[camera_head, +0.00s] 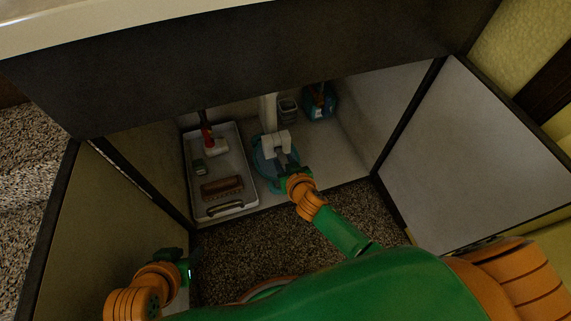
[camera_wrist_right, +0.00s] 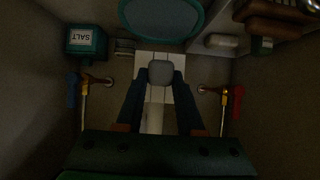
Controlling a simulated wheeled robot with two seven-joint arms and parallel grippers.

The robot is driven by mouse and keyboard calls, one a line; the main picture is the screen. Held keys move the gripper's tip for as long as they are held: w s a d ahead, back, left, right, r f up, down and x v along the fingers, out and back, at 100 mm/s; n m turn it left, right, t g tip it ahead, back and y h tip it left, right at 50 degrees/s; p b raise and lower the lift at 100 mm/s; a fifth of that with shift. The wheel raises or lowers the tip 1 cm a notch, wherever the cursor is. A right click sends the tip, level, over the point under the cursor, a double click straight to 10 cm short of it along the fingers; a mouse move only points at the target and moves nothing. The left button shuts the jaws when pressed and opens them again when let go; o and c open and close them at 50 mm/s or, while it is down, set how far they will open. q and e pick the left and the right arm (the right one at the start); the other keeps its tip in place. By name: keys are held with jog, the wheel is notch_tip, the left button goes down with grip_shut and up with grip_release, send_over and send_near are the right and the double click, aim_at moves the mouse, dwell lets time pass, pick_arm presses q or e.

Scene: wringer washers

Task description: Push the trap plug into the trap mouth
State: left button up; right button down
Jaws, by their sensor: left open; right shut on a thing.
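The white trap (camera_head: 276,143) hangs under the sink inside the open cabinet, above a blue basin (camera_head: 262,172). My right gripper (camera_head: 286,163) is right at the trap's lower part. In the right wrist view, my right gripper's dark fingers (camera_wrist_right: 160,80) are shut on a small grey piece, which looks like the trap plug (camera_wrist_right: 160,72). White trap parts (camera_wrist_right: 155,115) show behind and below it. The trap mouth is hidden, so I cannot tell whether the plug is in it or just before it. My left gripper (camera_head: 187,267) is open and empty at the lower left, by the cabinet door.
A white tray (camera_head: 250,190) with brushes and a red-topped bottle stands left of the basin. A blue container (camera_head: 320,103) stands at the back right. Valves with a blue handle (camera_wrist_right: 72,90) and a red handle (camera_wrist_right: 238,105) flank the gripper. Open doors bound both sides.

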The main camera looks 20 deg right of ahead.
aim_at(281, 155)
jog(key=shift+w, duration=0.5)
dwell(0.7)
jog(key=shift+w, duration=0.35)
jog(key=shift+w+b, duration=0.3)
jog(key=shift+w, duration=0.15)
dwell(0.6)
jog(key=shift+w+r, duration=0.2)
jog(key=shift+w, duration=0.05)
dwell(0.6)
jog(key=shift+c, duration=2.2)
grip_release()
jog(key=shift+a+f, duration=0.1)
jog(key=shift+f, duration=0.05)
jog(key=shift+o, duration=0.2)
jog(key=o, duration=0.4)
jog(key=shift+s, duration=0.1)
